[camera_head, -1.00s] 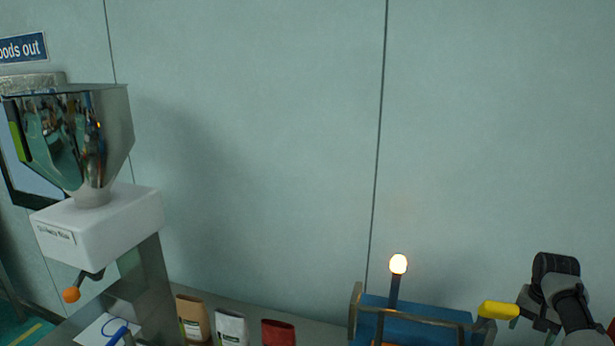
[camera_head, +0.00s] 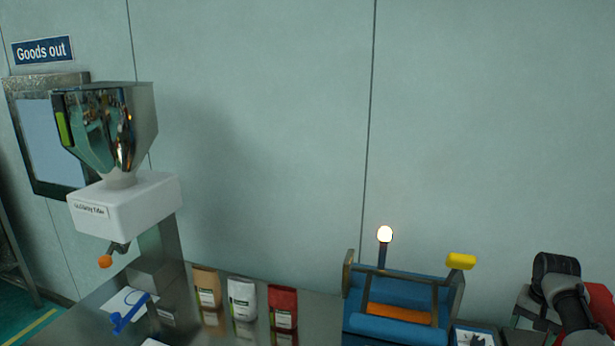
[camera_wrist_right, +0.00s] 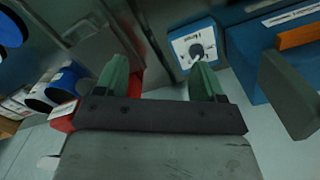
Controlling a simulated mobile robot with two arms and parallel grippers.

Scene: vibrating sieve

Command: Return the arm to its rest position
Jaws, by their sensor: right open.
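My right arm comes in at the lower right of the head view. Its gripper (camera_head: 530,312) is partly hidden there by its own wrist. In the right wrist view, the two green fingers of the right gripper (camera_wrist_right: 160,78) stand apart with nothing held between them. The gripper is to the right of the blue sieve machine (camera_head: 388,325) and apart from its yellow handle end (camera_head: 461,261). My left gripper is in neither view.
A lit lamp (camera_head: 385,234) stands at the sieve. A steel hopper on a white filler unit (camera_head: 140,205) is at left. Brown (camera_head: 207,288), white (camera_head: 242,298) and red (camera_head: 283,306) pouches stand on the bench. A red object (camera_head: 600,303) is behind my arm.

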